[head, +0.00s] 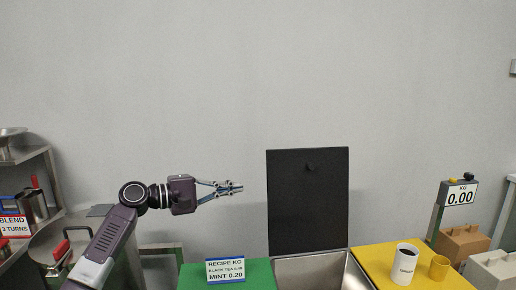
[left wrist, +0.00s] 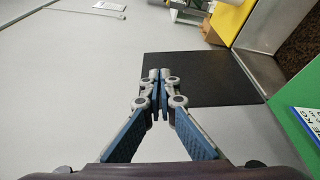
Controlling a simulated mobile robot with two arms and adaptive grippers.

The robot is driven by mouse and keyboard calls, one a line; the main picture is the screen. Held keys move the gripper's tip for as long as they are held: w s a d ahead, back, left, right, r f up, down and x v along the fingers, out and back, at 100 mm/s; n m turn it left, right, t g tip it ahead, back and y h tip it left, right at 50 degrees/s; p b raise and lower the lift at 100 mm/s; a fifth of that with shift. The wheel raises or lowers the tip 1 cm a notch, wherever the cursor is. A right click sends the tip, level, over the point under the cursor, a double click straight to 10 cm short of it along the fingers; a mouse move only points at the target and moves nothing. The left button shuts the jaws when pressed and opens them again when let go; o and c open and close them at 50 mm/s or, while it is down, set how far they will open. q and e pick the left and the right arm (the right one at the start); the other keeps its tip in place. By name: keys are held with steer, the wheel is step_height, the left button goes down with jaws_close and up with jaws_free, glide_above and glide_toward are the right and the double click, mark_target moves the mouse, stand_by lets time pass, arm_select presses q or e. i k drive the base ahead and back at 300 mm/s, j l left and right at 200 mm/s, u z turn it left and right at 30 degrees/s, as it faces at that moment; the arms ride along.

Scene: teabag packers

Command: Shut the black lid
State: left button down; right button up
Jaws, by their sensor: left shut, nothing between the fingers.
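The black lid (head: 308,215) stands upright and open at the back edge of a metal bin (head: 312,270), with a small dark knob near its top. My left gripper (head: 240,188) is shut and empty, to the left of the lid with a gap between them in the head view. In the left wrist view the shut fingertips (left wrist: 160,76) overlap the left edge of the dark lid panel (left wrist: 205,82); whether they touch it I cannot tell. My right gripper is not in view.
A green surface (head: 192,275) with a recipe sign (head: 226,270) lies left of the bin. The wall behind is bare.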

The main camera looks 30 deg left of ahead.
mark_target(308, 198)
steer(key=i+j, duration=0.7)
steer(key=i, duration=0.1)
